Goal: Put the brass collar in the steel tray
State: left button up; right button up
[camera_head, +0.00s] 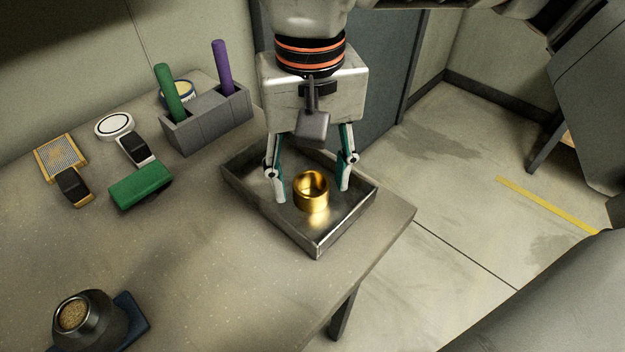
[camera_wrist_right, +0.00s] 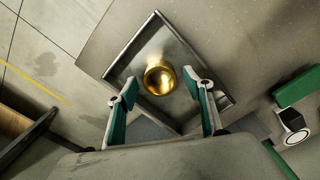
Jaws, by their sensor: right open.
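The brass collar (camera_head: 311,191) is a shiny gold ring. It sits upright on the floor of the steel tray (camera_head: 331,240), and it also shows in the right wrist view (camera_wrist_right: 159,78). The tray is a shallow rectangular metal tray near the table's right corner; its rim shows in the right wrist view (camera_wrist_right: 128,57). My right gripper (camera_head: 312,196) hangs over the tray, open, with a finger to each side of the collar and gaps between. In the right wrist view its fingertips (camera_wrist_right: 160,88) stand apart, with the collar between and beyond them. My left gripper is not in view.
A grey block holder (camera_head: 208,128) with green and purple rods stands behind the tray's left end. A green block (camera_head: 140,187), a white round item (camera_head: 114,125) and a wood-framed mesh piece (camera_head: 60,157) lie left. A dark round pot (camera_head: 84,318) is front left. The middle tabletop is clear.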

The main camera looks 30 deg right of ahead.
pick_arm(q)
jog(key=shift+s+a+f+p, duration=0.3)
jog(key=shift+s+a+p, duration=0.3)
jog(key=shift+p, duration=0.65)
pick_arm(e)
notch_tip(320, 180, up, 11)
jog(key=shift+f, duration=0.15)
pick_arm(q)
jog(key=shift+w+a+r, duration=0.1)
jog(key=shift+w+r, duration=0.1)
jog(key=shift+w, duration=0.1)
